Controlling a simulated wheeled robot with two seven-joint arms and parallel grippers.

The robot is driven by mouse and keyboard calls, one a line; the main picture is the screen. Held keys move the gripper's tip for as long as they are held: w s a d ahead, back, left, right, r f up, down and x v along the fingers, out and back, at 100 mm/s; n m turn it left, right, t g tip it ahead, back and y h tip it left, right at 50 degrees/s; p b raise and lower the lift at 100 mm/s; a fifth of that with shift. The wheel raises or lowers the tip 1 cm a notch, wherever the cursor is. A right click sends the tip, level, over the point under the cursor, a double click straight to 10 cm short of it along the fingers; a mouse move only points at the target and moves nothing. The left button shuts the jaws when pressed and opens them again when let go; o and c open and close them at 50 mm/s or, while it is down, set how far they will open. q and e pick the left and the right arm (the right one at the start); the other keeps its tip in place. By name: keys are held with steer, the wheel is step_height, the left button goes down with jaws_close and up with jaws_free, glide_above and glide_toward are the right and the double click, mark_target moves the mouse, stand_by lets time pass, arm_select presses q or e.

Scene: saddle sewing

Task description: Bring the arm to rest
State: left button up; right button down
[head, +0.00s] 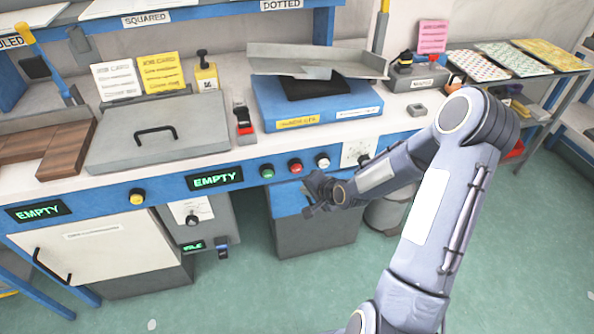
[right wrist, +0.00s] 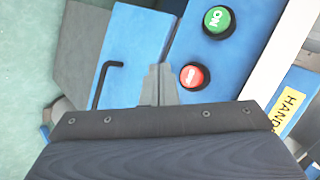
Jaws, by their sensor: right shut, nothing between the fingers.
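My right arm comes in from the lower right of the head view and bends down to the bench front. My right gripper (head: 312,193) is in front of the blue front panel, just below the red button (head: 295,165). In the right wrist view its fingertips (right wrist: 159,72) are together with nothing between them. They show close beside the red button (right wrist: 194,76), with the green ON button (right wrist: 218,20) farther off. I cannot tell whether they touch the panel. My left arm and gripper are not in view.
The bench holds a grey lidded box (head: 158,128), a blue machine (head: 315,98) with a metal tray (head: 318,62), and a yellow bottle (head: 206,76). A grey bin (head: 385,213) stands below. A white cabinet (head: 100,252) is at lower left. Green floor (head: 270,290) is open in front.

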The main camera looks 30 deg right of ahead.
stand_by(0.7)
steer(key=s+a+r+n+g+p, duration=0.1)
steer(key=s+a+r+n+g, duration=0.2)
steer(key=s+r, duration=0.6)
steer(key=s+a+r+n+p, duration=0.2)
steer(key=s+a+r+n, duration=0.25)
steer(key=s+r, duration=0.5)
steer(key=s+a+r+n+g+y, duration=0.1)
steer(key=s+a+r+n, duration=0.3)
steer(key=s, duration=0.4)
steer(key=shift+s+r+n+y+p, duration=0.25)
steer(key=shift+n+y+p, duration=0.1)
steer(key=shift+y, duration=0.25)
